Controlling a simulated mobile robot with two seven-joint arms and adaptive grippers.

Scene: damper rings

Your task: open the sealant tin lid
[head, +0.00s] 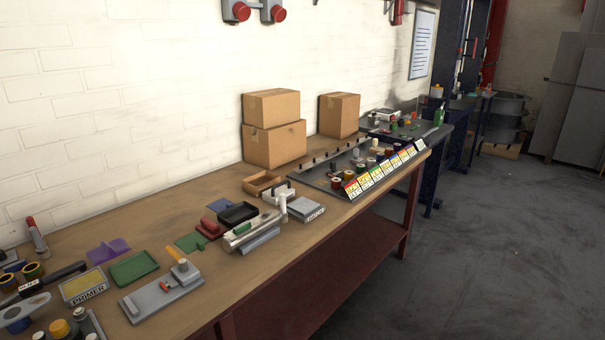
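No tin in the head view is clearly readable as the sealant tin, and I cannot make out its lid. At the lower left corner of the workbench (160,212), a small yellow-topped container (60,329) is partly cut off by the picture's edge. Beside it, a grey-topped container (84,316) is also partly visible. A yellow-and-grey pad (83,287) with a label reading PRIMER lies just behind them. Neither of my grippers shows in this view.
Green (134,267) and black (238,213) trays lie behind. A rack with coloured cards (330,178) fills the far end; cardboard boxes (275,145) stand against the wall. The floor (480,250) at right is clear.

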